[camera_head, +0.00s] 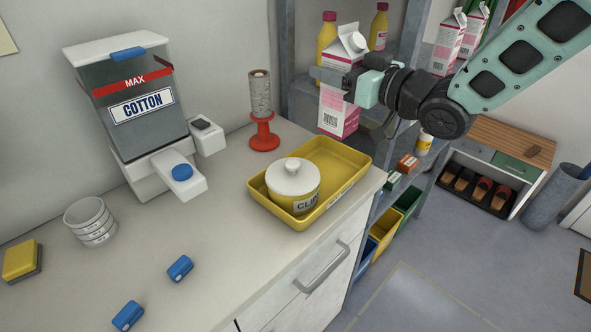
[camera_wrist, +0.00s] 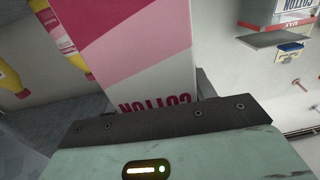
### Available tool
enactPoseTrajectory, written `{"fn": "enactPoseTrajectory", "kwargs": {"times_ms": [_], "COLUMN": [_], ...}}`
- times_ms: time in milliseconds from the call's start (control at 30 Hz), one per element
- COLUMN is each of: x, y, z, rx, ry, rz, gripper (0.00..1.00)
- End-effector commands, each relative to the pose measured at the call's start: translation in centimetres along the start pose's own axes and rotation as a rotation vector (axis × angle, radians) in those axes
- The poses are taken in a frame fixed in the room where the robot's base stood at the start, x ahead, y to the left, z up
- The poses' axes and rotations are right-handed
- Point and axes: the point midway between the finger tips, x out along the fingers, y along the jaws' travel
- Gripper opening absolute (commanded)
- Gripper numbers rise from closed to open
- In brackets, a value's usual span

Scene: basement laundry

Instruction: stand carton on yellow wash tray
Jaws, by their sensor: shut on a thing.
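A pink and white carton (camera_head: 340,103) with a gable top and round cap is held upright in the air by my gripper (camera_head: 335,80). In the wrist view the carton (camera_wrist: 130,45) fills the space beyond the jaws, its lettering close to them. My gripper is shut on the carton's upper part. The yellow wash tray (camera_head: 349,152) lies on the counter, below and a little left of the carton. A white-lidded yellow pot (camera_head: 293,185) marked CLIPS sits in the tray's near-left part. The tray's far-right part looks bare.
A cotton dispenser (camera_head: 140,105) stands at the counter's back left. A red spool stand (camera_head: 263,135) stands just left of the tray. A cup stack (camera_head: 90,222), a sponge (camera_head: 22,261) and blue pieces (camera_head: 180,268) lie farther left. Shelves with yellow bottles (camera_head: 378,28) and similar cartons (camera_head: 449,42) rise behind.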

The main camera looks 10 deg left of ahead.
Motion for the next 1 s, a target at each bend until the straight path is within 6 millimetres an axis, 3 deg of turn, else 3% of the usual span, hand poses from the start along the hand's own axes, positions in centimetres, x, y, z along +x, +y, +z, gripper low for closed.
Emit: {"fn": "enactPoseTrajectory", "kwargs": {"times_ms": [733, 1000], "x": [0.0, 0.0], "y": [0.0, 0.1], "z": [9.1, 9.9], "rx": [0.001, -0.002], "ry": [0.0, 0.004], "rz": [0.001, 0.001], "gripper": [0.13, 0.13]}}
